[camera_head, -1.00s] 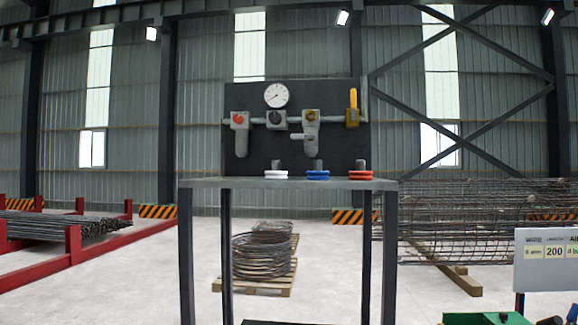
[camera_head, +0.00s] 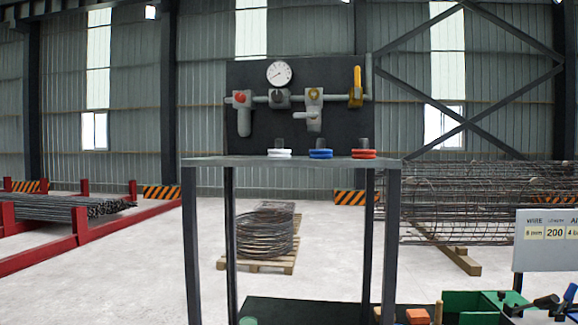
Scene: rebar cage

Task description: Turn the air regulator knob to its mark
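An air line is mounted on a dark panel (camera_head: 260,133) behind a grey stand. A round white gauge (camera_head: 279,73) sits at the top, with a black knob (camera_head: 280,97) on the unit just below it. To the left is a grey bowl unit with a red knob (camera_head: 239,97). To the right are a unit with a yellow ring (camera_head: 314,94) and a yellow lever (camera_head: 357,86). The knob's mark is too small to make out. Neither of my grippers is in view.
The stand's top (camera_head: 215,161) carries white, blue (camera_head: 320,154) and red coiled rings. A wire coil (camera_head: 263,232) lies on a pallet behind. Red racks with rods stand left, a rebar cage (camera_head: 480,210) right. Green bins (camera_head: 470,305) and a sign are at lower right.

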